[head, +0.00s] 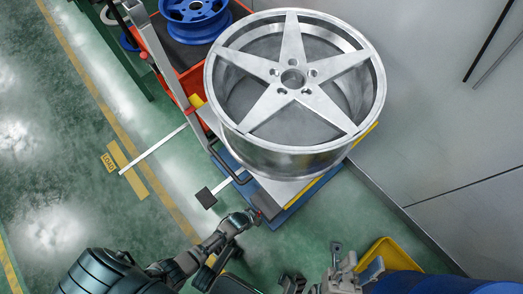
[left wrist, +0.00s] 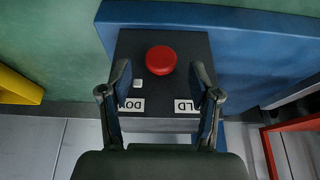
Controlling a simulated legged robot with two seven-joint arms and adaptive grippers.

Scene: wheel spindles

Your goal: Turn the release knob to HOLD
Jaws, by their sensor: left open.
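The round red release knob (left wrist: 160,60) sits on a dark control box (left wrist: 188,45) in the left wrist view. A small white mark (left wrist: 137,84) lies at its lower left, above a label (left wrist: 131,105) reading "DO". Another label (left wrist: 187,106) reading "LD" is at the right; the fingers partly hide both. My left gripper (left wrist: 162,85) is open, its fingers apart on either side of the box face, with nothing between the pads. In the head view my left gripper (head: 246,217) is at the box, by the knob. My right gripper (head: 337,270) is open and empty at the bottom.
A large silver five-spoke wheel (head: 293,77) rests on the blue lift platform (head: 283,213) beside the box. A red cart (head: 170,45) with a blue wheel (head: 195,18) stands behind. A yellow bin (head: 385,256) and blue drum are near my right gripper.

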